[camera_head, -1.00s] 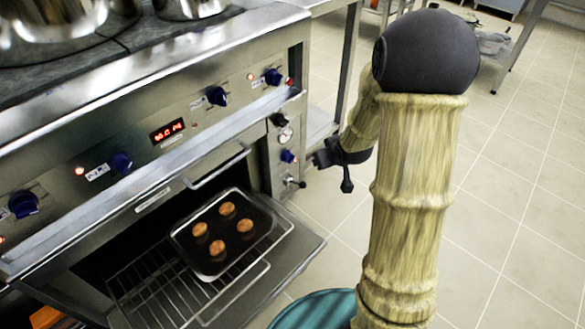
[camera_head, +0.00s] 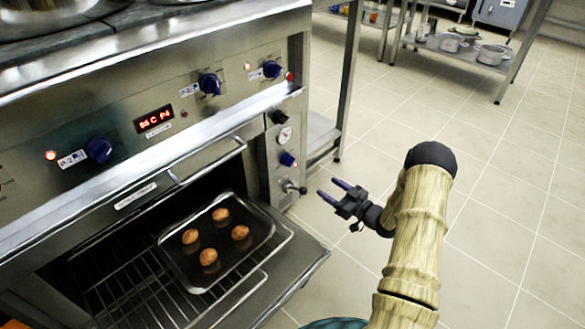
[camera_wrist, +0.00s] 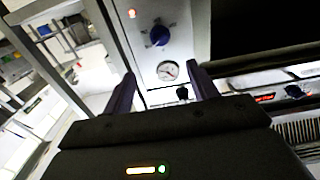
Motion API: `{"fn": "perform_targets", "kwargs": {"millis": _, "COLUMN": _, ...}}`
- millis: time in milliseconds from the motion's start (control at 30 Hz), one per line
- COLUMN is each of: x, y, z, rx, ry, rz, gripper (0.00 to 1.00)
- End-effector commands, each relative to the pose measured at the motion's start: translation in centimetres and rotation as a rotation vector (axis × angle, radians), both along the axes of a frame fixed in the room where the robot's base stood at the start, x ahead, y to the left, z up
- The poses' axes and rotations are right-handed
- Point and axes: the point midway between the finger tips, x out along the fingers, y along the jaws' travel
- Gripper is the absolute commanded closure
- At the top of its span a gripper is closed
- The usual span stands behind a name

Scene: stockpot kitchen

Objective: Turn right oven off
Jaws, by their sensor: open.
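The steel oven (camera_head: 215,150) stands at the left with its door down. Its narrow right panel carries a blue knob (camera_head: 287,159) beside a small red light (camera_head: 294,164), with a round gauge (camera_head: 285,135) and a black knob (camera_head: 278,117) above, and a lever (camera_head: 293,187) below. My gripper (camera_head: 331,190) is open and empty, right of the panel and apart from it, fingers pointing toward it. In the wrist view, the blue knob (camera_wrist: 157,36), lit red light (camera_wrist: 131,13) and gauge (camera_wrist: 168,71) show beyond the fingers (camera_wrist: 163,85). No contact shows.
A tray (camera_head: 270,225) with several brown round pieces sits on the pulled-out rack, above the lowered door (camera_head: 310,262). Other blue knobs (camera_head: 209,84) line the upper front. A steel table leg (camera_head: 349,80) stands behind my gripper. The tiled floor (camera_head: 500,220) at right is clear.

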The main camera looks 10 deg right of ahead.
Motion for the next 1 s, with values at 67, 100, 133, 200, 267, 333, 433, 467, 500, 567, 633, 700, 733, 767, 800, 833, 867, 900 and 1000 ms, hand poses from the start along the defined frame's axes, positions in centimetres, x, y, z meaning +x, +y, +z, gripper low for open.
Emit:
{"fn": "perform_targets", "kwargs": {"millis": 67, "x": 0.0, "y": 0.0, "z": 0.1, "rx": -0.001, "ry": 0.000, "rz": 0.000, "gripper": 0.42}}
{"fn": "perform_targets", "kwargs": {"millis": 100, "x": 0.0, "y": 0.0, "z": 0.1, "rx": -0.001, "ry": 0.000, "rz": 0.000, "gripper": 0.42}}
{"fn": "perform_targets", "kwargs": {"millis": 133, "x": 0.0, "y": 0.0, "z": 0.1, "rx": -0.002, "ry": 0.001, "rz": 0.000, "gripper": 0.42}}
{"fn": "perform_targets", "kwargs": {"millis": 200, "x": 0.1, "y": 0.1, "z": 0.1, "rx": -0.002, "ry": 0.001, "rz": 0.000, "gripper": 0.42}}
{"fn": "perform_targets", "kwargs": {"millis": 267, "x": 0.2, "y": 0.2, "z": 0.1, "rx": -0.002, "ry": 0.001, "rz": 0.000, "gripper": 0.42}}
{"fn": "perform_targets", "kwargs": {"millis": 333, "x": 0.5, "y": 0.4, "z": 0.0, "rx": -0.003, "ry": 0.000, "rz": 0.001, "gripper": 0.42}}
{"fn": "perform_targets", "kwargs": {"millis": 433, "x": 1.3, "y": 1.0, "z": -0.2, "rx": -0.005, "ry": 0.000, "rz": 0.001, "gripper": 0.42}}
{"fn": "perform_targets", "kwargs": {"millis": 467, "x": 1.7, "y": 1.2, "z": -0.2, "rx": -0.005, "ry": 0.000, "rz": 0.000, "gripper": 0.42}}
{"fn": "perform_targets", "kwargs": {"millis": 500, "x": 2.2, "y": 1.6, "z": -0.2, "rx": -0.005, "ry": -0.002, "rz": 0.002, "gripper": 0.42}}
{"fn": "perform_targets", "kwargs": {"millis": 567, "x": 3.0, "y": 2.2, "z": -0.3, "rx": -0.004, "ry": -0.001, "rz": 0.002, "gripper": 0.42}}
{"fn": "perform_targets", "kwargs": {"millis": 633, "x": 4.0, "y": 2.9, "z": -0.3, "rx": -0.004, "ry": -0.001, "rz": 0.002, "gripper": 0.42}}
{"fn": "perform_targets", "kwargs": {"millis": 700, "x": 5.0, "y": 3.7, "z": -0.3, "rx": -0.004, "ry": -0.001, "rz": 0.001, "gripper": 0.42}}
{"fn": "perform_targets", "kwargs": {"millis": 733, "x": 5.4, "y": 4.0, "z": -0.3, "rx": -0.004, "ry": -0.002, "rz": 0.001, "gripper": 0.42}}
{"fn": "perform_targets", "kwargs": {"millis": 767, "x": 5.8, "y": 4.3, "z": -0.3, "rx": -0.004, "ry": -0.001, "rz": 0.001, "gripper": 0.42}}
{"fn": "perform_targets", "kwargs": {"millis": 800, "x": 6.4, "y": 4.7, "z": -0.3, "rx": -0.005, "ry": -0.001, "rz": 0.002, "gripper": 0.42}}
{"fn": "perform_targets", "kwargs": {"millis": 833, "x": 6.8, "y": 5.1, "z": -0.3, "rx": -0.005, "ry": -0.002, "rz": 0.002, "gripper": 0.42}}
{"fn": "perform_targets", "kwargs": {"millis": 867, "x": 7.2, "y": 5.3, "z": -0.3, "rx": -0.004, "ry": -0.001, "rz": 0.001, "gripper": 0.42}}
{"fn": "perform_targets", "kwargs": {"millis": 900, "x": 7.8, "y": 5.7, "z": -0.4, "rx": -0.004, "ry": -0.001, "rz": 0.001, "gripper": 0.42}}
{"fn": "perform_targets", "kwargs": {"millis": 1000, "x": 9.2, "y": 6.8, "z": -0.3, "rx": -0.004, "ry": -0.002, "rz": 0.001, "gripper": 0.42}}
